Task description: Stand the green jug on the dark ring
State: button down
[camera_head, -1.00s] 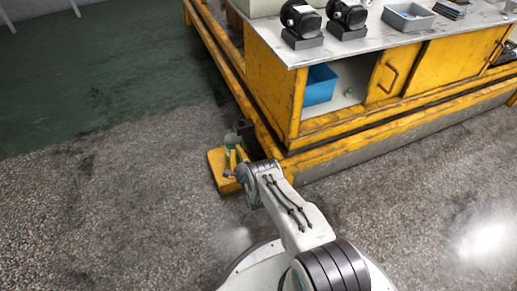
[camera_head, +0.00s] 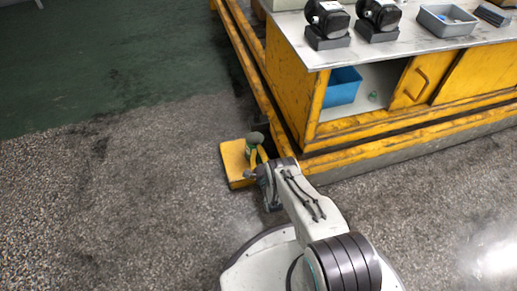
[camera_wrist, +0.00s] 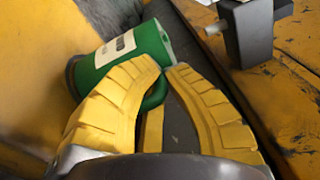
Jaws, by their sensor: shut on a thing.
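The green jug (camera_wrist: 118,52) has a white label and lies slanted across the upper left of the wrist view. The jug also shows small in the head view (camera_head: 250,146), above a yellow block. My gripper (camera_wrist: 165,72) has two yellow ribbed fingers, shut on the jug's handle, part of which shows between them. In the head view my gripper (camera_head: 259,161) is beside the jug, near the bench's corner. The jug's underside is hard to make out. I cannot pick out the dark ring for certain in either view.
The yellow block (camera_head: 234,165) sits on the floor. The bench's yellow frame (camera_head: 400,137) runs close on the right. A black box-like part (camera_wrist: 248,32) stands near my fingers. A blue bin (camera_head: 342,88) is inside the open cabinet. Floor to the left is clear.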

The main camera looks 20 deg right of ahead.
jog(key=c, duration=1.4)
grip_release()
jog(key=shift+f, duration=0.1)
